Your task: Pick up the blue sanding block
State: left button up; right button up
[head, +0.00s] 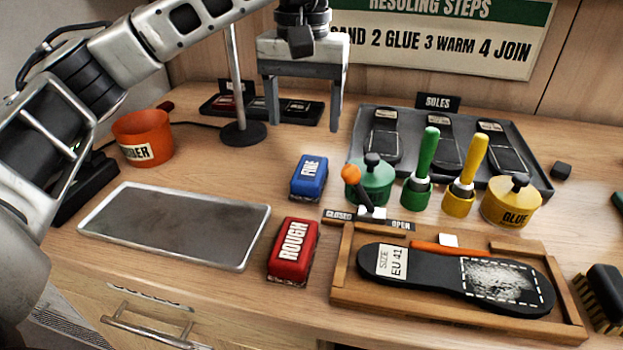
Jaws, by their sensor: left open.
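The blue sanding block (309,178) is labelled FINE and lies on the wooden bench near the middle of the head view. It stands free, just behind a red block (293,251) labelled ROUGH. My left gripper (304,115) is open and empty, with its fingers pointing down. It hangs above the bench, and in the picture its fingertips are above the blue block, apart from it. My right gripper is not in the view.
A metal tray (263,238) lies at the left. A wooden frame (345,285) holds a black sole at the front right. A green pot (376,184), an orange-topped lever and a lamp post (236,80) stand near the blue block. The bench left of the block is clear.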

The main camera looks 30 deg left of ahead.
pick_arm(q)
send_over(310, 168)
jog(key=f, duration=0.5)
jog(key=shift+s+a, duration=0.2)
jog(key=shift+a, duration=0.2)
jog(key=shift+w+d+f, duration=0.1)
jog(key=shift+d+f, duration=0.1)
jog(key=shift+f, duration=1.15)
jog(key=shift+w+d+f, duration=0.1)
jog(key=shift+d+f, duration=0.1)
jog(key=shift+f, duration=1.1)
jog(key=c, duration=1.1)
